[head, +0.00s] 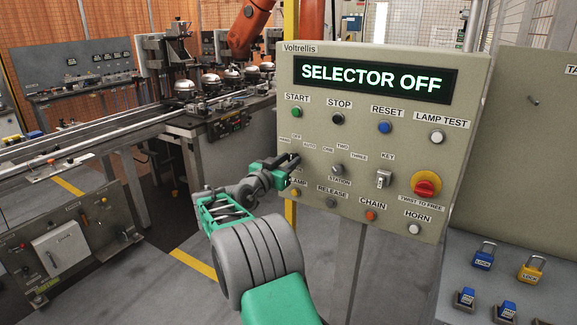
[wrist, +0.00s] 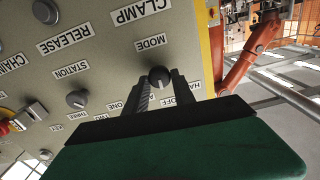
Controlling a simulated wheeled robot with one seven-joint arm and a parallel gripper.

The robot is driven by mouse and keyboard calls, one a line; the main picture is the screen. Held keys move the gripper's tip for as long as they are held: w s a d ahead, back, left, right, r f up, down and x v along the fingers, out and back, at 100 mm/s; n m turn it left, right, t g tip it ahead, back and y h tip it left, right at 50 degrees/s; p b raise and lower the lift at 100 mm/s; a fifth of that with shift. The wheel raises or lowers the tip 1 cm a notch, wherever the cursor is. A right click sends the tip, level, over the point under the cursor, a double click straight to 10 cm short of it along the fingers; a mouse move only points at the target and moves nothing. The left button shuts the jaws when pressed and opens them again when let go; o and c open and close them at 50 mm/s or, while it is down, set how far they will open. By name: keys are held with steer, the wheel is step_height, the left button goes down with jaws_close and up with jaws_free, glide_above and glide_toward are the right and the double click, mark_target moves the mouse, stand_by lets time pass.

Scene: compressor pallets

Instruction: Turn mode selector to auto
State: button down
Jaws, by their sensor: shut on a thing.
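The mode selector (wrist: 159,76) is a dark round knob on the beige control panel (head: 460,100), beside the MODE label in the wrist view. My gripper (wrist: 159,88) is shut on this knob, one dark finger on each side. The HAND and OFF labels show past the fingers; the third label is mostly covered. In the head view my gripper (head: 289,163) reaches the panel's left edge and hides the knob, below the HAND, OFF and AUTO labels. The panel display (head: 374,78) reads "SELECTOR OFF". The knob's pointer direction cannot be made out.
The station selector (head: 337,169) and key switch (head: 383,179) sit right of the mode knob. A red emergency stop (head: 426,184) is farther right. The clamp button (head: 296,193) lies just below my gripper.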

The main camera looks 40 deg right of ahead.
steer(key=shift+s+f+m+b, duration=0.1)
steer(key=shift+m+b, duration=1.95)
steer(key=shift+b, duration=1.95)
steer(key=shift+s+f+m+b, duration=0.1)
steer(key=shift+m+b, duration=1.95)
steer(key=shift+b, duration=1.95)
steer(key=shift+r, duration=0.1)
steer(key=c, duration=1.1)
jaws_free()
steer(key=shift+o, duration=0.2)
steer(key=v, duration=0.7)
steer(key=shift+a, duration=0.35)
